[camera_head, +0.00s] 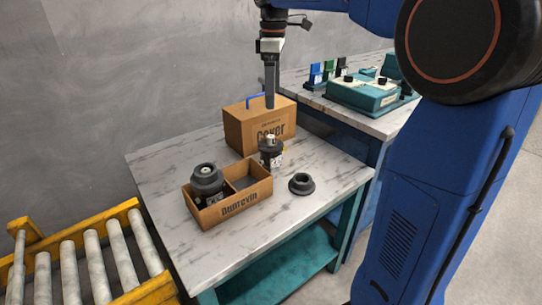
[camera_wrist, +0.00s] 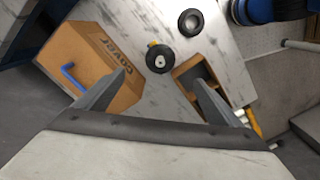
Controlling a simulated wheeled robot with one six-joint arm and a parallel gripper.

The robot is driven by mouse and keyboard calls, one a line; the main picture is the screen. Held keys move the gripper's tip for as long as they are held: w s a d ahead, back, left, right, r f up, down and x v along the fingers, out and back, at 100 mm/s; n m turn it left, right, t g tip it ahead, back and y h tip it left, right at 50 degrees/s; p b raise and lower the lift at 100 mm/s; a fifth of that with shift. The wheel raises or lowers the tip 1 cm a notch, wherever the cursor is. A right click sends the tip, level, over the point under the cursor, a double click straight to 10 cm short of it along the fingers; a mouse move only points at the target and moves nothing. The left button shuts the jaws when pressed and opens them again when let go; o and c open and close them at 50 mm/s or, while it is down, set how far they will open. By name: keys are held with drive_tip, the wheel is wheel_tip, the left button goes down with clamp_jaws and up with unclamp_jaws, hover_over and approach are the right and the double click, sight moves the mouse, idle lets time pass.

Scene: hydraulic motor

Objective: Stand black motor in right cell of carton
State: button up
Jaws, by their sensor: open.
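The black motor (camera_head: 271,153) stands upright on the table behind the carton, with a light shaft on top. It also shows in the wrist view (camera_wrist: 160,58), just beyond my fingertips. The carton (camera_head: 235,208) is an open brown box with two cells. Its left cell holds another dark motor (camera_head: 206,180); its right cell looks empty. In the wrist view the carton (camera_wrist: 186,67) is partly hidden by my right finger. My gripper (camera_head: 270,104) is open and empty, pointing down above the black motor. Its spread fingers show in the wrist view (camera_wrist: 159,79).
A brown cover box (camera_head: 240,130) with a blue handle stands close behind the motor. A black ring-shaped part (camera_head: 301,185) lies right of the carton. A roller conveyor (camera_head: 100,262) is at lower left; a second table (camera_head: 385,122) with teal equipment is behind right.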

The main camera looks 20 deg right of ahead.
sight(271, 136)
wheel_tip(271, 136, down, 12)
drive_tip(key=shift+r, duration=0.25)
drive_tip(key=shift+a+f, duration=0.15)
drive_tip(key=shift+f, duration=1.25)
drive_tip(key=shift+a+f, duration=0.1)
drive_tip(key=shift+f, duration=1.25)
